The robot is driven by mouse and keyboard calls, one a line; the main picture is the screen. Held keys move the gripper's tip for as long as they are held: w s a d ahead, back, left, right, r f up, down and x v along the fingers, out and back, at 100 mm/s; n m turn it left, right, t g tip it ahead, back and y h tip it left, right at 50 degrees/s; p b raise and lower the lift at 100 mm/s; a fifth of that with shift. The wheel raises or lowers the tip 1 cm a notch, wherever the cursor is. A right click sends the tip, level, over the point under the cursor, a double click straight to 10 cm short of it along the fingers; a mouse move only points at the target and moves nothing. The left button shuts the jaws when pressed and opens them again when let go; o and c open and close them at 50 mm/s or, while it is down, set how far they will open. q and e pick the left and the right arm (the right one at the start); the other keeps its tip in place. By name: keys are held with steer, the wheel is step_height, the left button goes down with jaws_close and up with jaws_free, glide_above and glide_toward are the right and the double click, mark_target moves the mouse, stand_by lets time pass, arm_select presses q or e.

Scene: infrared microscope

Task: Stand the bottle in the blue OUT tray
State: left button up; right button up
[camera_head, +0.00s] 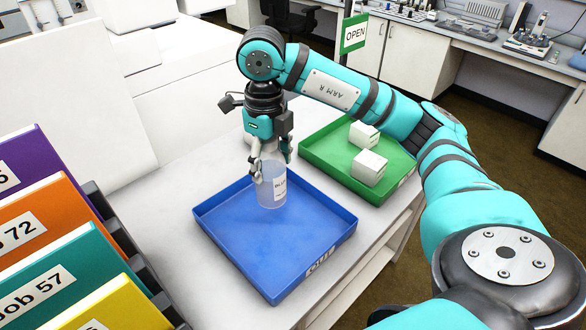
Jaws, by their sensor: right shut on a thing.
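The bottle (271,190) is translucent with a white label and is upright. My right gripper (271,160) is shut on its upper part from above. The bottle shows over the far part of the blue OUT tray (240,240); whether its base touches the tray floor I cannot tell. The tray lies on the white bench and its "OUT" label faces the lower right. Nothing else shows in the tray. My left gripper is not in view.
A green tray (325,170) with two white boxes (368,167) stands right behind the blue tray. Coloured job folders (50,275) stand at the left. A white instrument housing (70,100) is at the back left. Bare bench (180,265) lies left of the blue tray.

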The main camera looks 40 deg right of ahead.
mark_target(272, 194)
step_height(272, 194, down, 6)
steer(key=shift+w+r+p, duration=0.1)
steer(key=shift+r+p, duration=0.15)
steer(key=shift+p, duration=0.25)
step_height(272, 194, down, 4)
steer(key=shift+r+p, duration=0.1)
steer(key=shift+p, duration=0.35)
steer(key=shift+f, duration=0.25)
steer(key=o, duration=1.1)
steer(key=shift+f, duration=0.1)
steer(key=o, duration=0.5)
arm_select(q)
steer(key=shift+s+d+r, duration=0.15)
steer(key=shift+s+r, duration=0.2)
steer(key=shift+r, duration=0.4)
